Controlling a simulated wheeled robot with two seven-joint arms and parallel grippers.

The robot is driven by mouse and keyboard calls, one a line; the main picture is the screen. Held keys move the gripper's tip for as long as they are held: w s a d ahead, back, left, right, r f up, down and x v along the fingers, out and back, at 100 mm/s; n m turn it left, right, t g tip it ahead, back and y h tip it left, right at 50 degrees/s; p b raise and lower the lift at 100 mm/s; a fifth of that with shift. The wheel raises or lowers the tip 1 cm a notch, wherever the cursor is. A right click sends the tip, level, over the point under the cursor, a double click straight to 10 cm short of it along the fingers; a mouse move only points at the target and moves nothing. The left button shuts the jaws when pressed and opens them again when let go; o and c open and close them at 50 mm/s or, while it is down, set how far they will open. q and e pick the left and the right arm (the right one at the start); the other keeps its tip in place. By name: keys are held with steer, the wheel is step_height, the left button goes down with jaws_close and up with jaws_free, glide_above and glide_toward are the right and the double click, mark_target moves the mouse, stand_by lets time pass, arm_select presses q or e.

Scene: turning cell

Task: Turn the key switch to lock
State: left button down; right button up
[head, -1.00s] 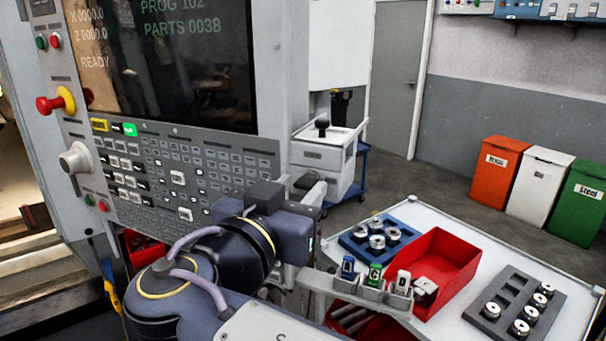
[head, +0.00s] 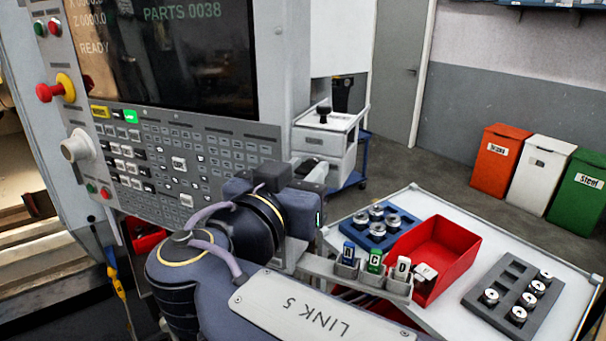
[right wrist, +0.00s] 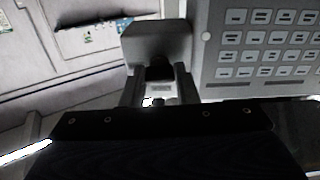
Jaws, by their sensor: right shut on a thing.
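My right gripper (right wrist: 159,88) is at the right edge of the machine's control panel (head: 190,160). In the right wrist view its two fingers are shut on a small dark thing, which seems to be the key (right wrist: 159,72) of the key switch. A grey block (right wrist: 155,42) shows just beyond it, and a small pale label lies between the fingers. The label is too small to read, so I cannot tell the switch's position. In the head view my wrist hides the key switch, and the right gripper (head: 310,172) shows only in part. My left gripper is out of view.
Right of the arm, a white-topped table holds a red bin (head: 440,255), a blue tray (head: 378,232), a dark tray (head: 515,290) with metal parts, and a tag rack (head: 372,281) close to my forearm. A grey cabinet unit (head: 325,140) stands behind the gripper.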

steer(key=n+b, duration=0.2)
steer(key=shift+f+n+b, duration=0.2)
steer(key=shift+n+b, duration=0.1)
steer(key=shift+b, duration=0.05)
steer(key=shift+n+b, duration=0.4)
steer(key=shift+n, duration=0.5)
steer(key=n, duration=0.2)
steer(key=shift+r+n, duration=0.15)
steer(key=shift+n, duration=0.25)
steer(key=shift+c, duration=0.2)
steer(key=n, duration=0.4)
steer(key=shift+o, duration=0.2)
steer(key=n+p, duration=0.1)
steer(key=n, duration=0.2)
steer(key=shift+a+n+p, duration=0.1)
steer(key=shift+n+p, duration=0.55)
steer(key=shift+n, duration=0.95)
steer(key=o, duration=0.7)
